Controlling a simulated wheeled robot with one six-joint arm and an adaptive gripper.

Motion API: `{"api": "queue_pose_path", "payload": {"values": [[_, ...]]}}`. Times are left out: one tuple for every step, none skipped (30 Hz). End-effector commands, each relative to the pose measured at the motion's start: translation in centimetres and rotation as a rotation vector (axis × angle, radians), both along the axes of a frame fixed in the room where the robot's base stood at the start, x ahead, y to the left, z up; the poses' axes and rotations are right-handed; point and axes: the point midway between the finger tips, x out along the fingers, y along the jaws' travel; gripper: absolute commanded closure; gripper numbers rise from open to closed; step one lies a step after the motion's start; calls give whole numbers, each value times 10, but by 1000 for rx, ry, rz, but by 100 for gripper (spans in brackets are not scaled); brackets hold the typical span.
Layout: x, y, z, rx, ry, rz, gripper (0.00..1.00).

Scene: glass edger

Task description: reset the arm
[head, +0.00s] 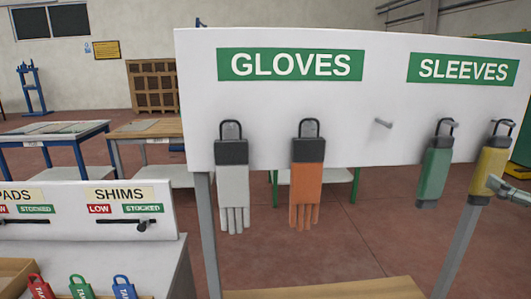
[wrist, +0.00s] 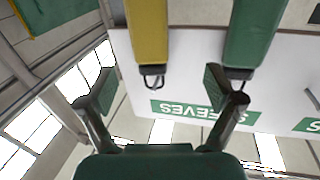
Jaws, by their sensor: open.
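My gripper (wrist: 158,85) is open and empty, its two fingers spread apart in the wrist view. In the head view a small part of my gripper (head: 497,186) shows at the right edge, near the lower part of the yellow sleeve (head: 490,170). I cannot tell whether it touches the sleeve. The yellow sleeve hangs by its loop on the white board (head: 370,80). It also shows in the upside-down wrist view (wrist: 148,28), beside the green sleeve (wrist: 254,30). The green sleeve hangs to its left in the head view (head: 434,172).
A grey glove (head: 232,170) and an orange glove (head: 307,170) hang on the board; a peg (head: 383,123) is bare. A lower SHIMS panel (head: 118,207) stands left, with coloured tags (head: 80,289) before it. Worktables (head: 50,135) stand behind.

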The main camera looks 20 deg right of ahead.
Motion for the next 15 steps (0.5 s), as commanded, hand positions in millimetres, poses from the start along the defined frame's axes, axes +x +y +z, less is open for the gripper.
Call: {"api": "queue_pose_path", "payload": {"values": [[9, 5, -17, 23, -3, 13, 8], [13, 8, -26, 36, -7, 18, 8], [20, 13, -38, 50, -14, 25, 8], [24, 16, -47, 61, -19, 30, 8], [28, 20, -56, 72, -23, 35, 8], [33, 26, -69, 86, -28, 41, 8], [37, 30, -78, 96, -31, 44, 8], [41, 34, -87, 105, -35, 48, 8], [45, 40, -99, 118, -38, 53, 8], [48, 45, -108, 127, -41, 57, 8], [50, 50, -117, 136, -41, 60, 8], [54, 57, -130, 148, -43, 64, 8], [56, 62, -139, 155, -44, 67, 8], [58, 68, -148, 164, -45, 69, 8], [60, 75, -160, 173, -44, 72, 8]]}}
